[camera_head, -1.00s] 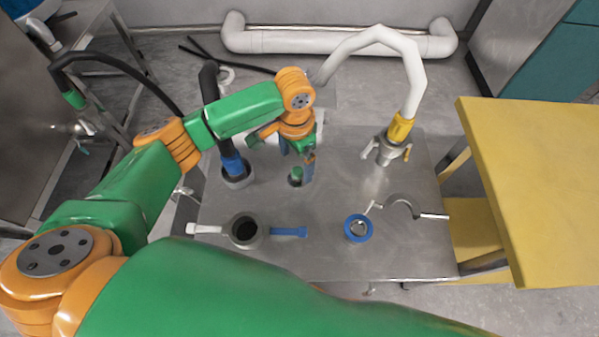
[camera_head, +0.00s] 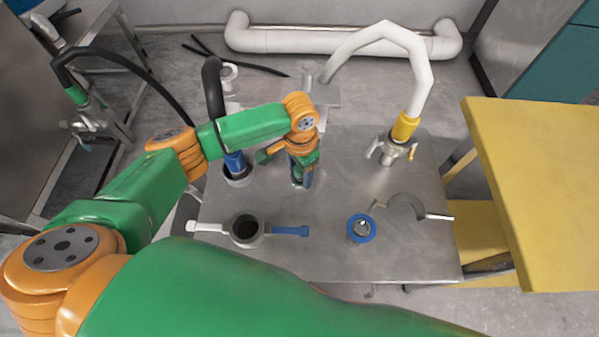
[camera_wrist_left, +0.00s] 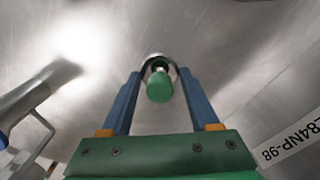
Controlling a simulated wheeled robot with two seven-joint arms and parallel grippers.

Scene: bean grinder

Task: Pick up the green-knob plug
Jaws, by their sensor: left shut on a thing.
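The green-knob plug (camera_wrist_left: 160,88) shows in the left wrist view as a green cylinder with a metal ring at its far end. It lies between the two blue fingers of my left gripper (camera_wrist_left: 158,70), which are closed in on it from both sides. In the head view my left gripper (camera_head: 301,178) points down at the steel table (camera_head: 320,255), and its fingers hide the plug. I cannot tell whether the plug is clear of the table. My right gripper is not in view.
A grey ring fitting with white and blue handles (camera_head: 246,230) and a blue-rimmed ring (camera_head: 361,229) are near the front. A grey curved clamp (camera_head: 405,207) is at right. A blue-collared black hose (camera_head: 234,163) and yellow-collared white hose (camera_head: 404,127) stand behind. A yellow table (camera_head: 540,190) is at far right.

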